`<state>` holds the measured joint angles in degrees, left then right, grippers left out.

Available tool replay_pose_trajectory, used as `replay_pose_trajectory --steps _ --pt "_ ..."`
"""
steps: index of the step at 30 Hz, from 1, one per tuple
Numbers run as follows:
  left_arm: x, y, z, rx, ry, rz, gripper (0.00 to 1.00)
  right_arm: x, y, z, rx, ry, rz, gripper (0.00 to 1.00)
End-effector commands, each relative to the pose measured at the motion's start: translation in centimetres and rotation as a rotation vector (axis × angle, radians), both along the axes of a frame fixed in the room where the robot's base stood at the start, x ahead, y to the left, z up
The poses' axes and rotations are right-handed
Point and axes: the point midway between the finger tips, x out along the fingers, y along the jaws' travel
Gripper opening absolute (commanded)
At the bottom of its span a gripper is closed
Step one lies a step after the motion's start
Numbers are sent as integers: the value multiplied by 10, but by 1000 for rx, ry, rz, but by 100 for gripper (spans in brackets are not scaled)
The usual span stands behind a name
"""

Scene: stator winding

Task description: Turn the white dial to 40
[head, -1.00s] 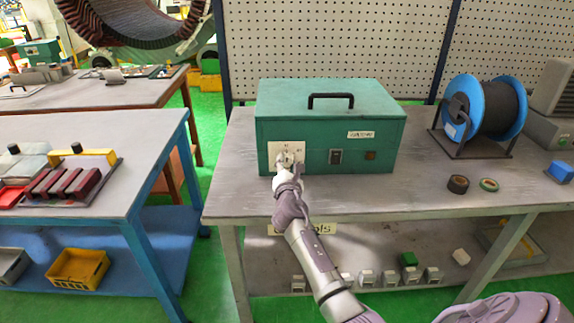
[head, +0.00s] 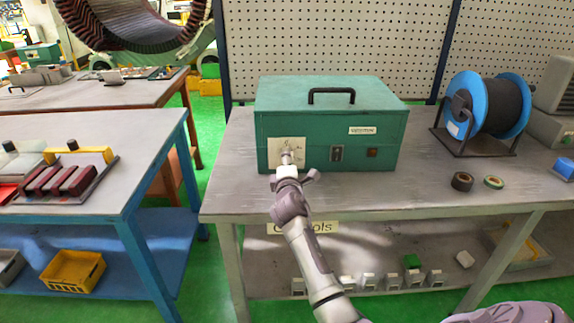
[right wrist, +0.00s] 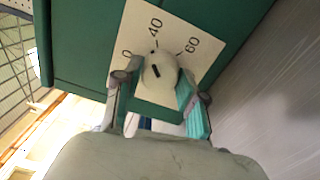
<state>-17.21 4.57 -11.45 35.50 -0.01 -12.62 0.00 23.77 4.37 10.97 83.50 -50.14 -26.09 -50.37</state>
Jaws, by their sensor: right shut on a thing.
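The white dial (right wrist: 160,72) sits on a pale scale plate (right wrist: 188,25) on the front of a green box (head: 330,105). In the right wrist view the plate shows 40 and 60, with a partly hidden number at the left. The dial's short black mark is visible, but I cannot tell the exact number it points to. My right gripper (right wrist: 160,88) is shut on the dial, one finger on each side. In the head view the right gripper (head: 287,160) reaches the plate from the front and largely covers the dial. My left gripper is in no view.
The green box stands on a grey workbench (head: 430,185) and has a black handle and a switch (head: 337,153). A blue cable reel (head: 487,110) and two tape rolls (head: 462,181) lie to its right. A blue-framed table (head: 100,140) stands at the left.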

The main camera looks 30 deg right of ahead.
Motion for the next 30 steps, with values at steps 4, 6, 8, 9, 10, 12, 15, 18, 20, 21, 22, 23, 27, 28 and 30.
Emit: replay_pose_trajectory --steps 4,6,8,9,10,12,15,18,20,21,22,23,27,28,30 --pt "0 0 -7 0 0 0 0 0 1 -3 91 -52 0 6" --pt "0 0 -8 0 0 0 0 0 0 -3 126 -74 0 6" --pt "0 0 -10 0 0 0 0 0 0 -3 152 -89 0 6" --pt "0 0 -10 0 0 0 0 0 0 -3 167 -98 0 6" --pt "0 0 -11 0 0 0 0 0 1 -3 176 -103 0 6" --pt "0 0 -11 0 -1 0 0 0 1 -3 196 -116 0 6" --pt "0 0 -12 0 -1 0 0 0 1 -3 217 -127 0 6" --pt "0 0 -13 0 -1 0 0 0 1 -3 229 -134 0 6" --pt "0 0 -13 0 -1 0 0 0 1 -3 232 -136 0 6" --pt "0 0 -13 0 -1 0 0 0 1 -3 234 -137 0 6" --pt "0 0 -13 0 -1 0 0 0 1 -3 234 -138 0 6" --pt "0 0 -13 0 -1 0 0 0 1 -3 235 -138 0 6" --pt "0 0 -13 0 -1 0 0 0 1 -3 234 -138 0 6" --pt "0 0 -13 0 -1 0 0 0 1 -3 234 -138 0 6" --pt "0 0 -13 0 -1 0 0 0 1 -3 234 -138 0 6"
